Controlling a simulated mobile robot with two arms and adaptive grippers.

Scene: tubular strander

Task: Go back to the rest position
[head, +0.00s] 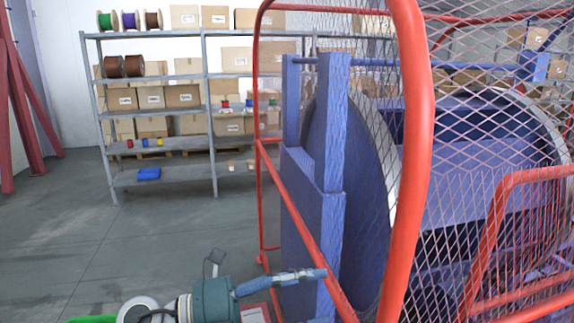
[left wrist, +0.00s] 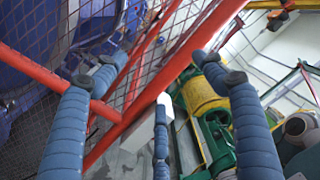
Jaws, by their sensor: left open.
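My left gripper (head: 268,270) is low in the middle of the head view, beside the red guard frame (head: 410,150) of the strander. One blue-grey finger reaches right and overlaps the lower red bar in the picture; I cannot tell whether it touches. In the left wrist view the left gripper (left wrist: 160,82) shows its blue-grey fingers spread wide with nothing between them. The red frame (left wrist: 140,110) crosses behind the fingers. My right gripper is not in view.
The blue strander (head: 330,180) with its mesh guard fills the right side. A grey shelf rack (head: 210,120) with boxes and spools stands at the back left. A red post (head: 20,110) stands at the far left. The floor (head: 90,240) between is clear.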

